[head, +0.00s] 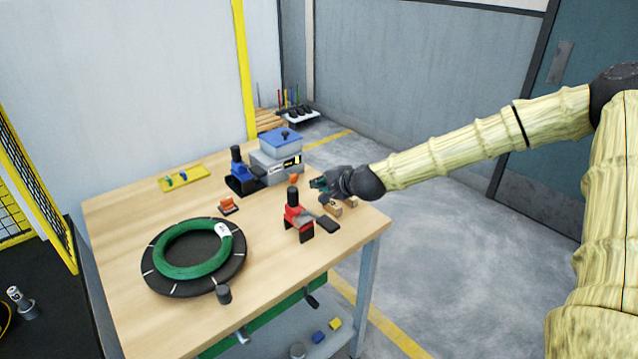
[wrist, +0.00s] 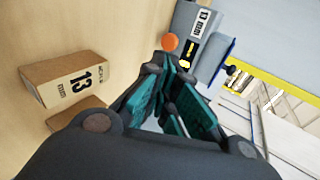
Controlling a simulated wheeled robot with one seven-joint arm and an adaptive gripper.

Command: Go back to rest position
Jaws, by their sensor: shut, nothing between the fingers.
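My gripper (head: 319,184) reaches in from the right over the right end of the wooden table (head: 120,215). It is shut and empty, and its teal fingers (wrist: 178,92) fill the middle of the wrist view. It hangs above or beside small wooden blocks (head: 331,208); the head view does not show the exact gap. In the wrist view one block (wrist: 68,78), marked 13, lies to the left of the fingers. An orange knob (wrist: 170,42) shows just beyond the fingertips.
A red clamp-like tool (head: 293,214) stands close left of my gripper. A grey-blue box (head: 280,143) and a blue tool (head: 238,172) stand behind. A green coil (head: 164,254) lies on a black disc (head: 150,278). The floor (head: 440,250) right of the table is clear.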

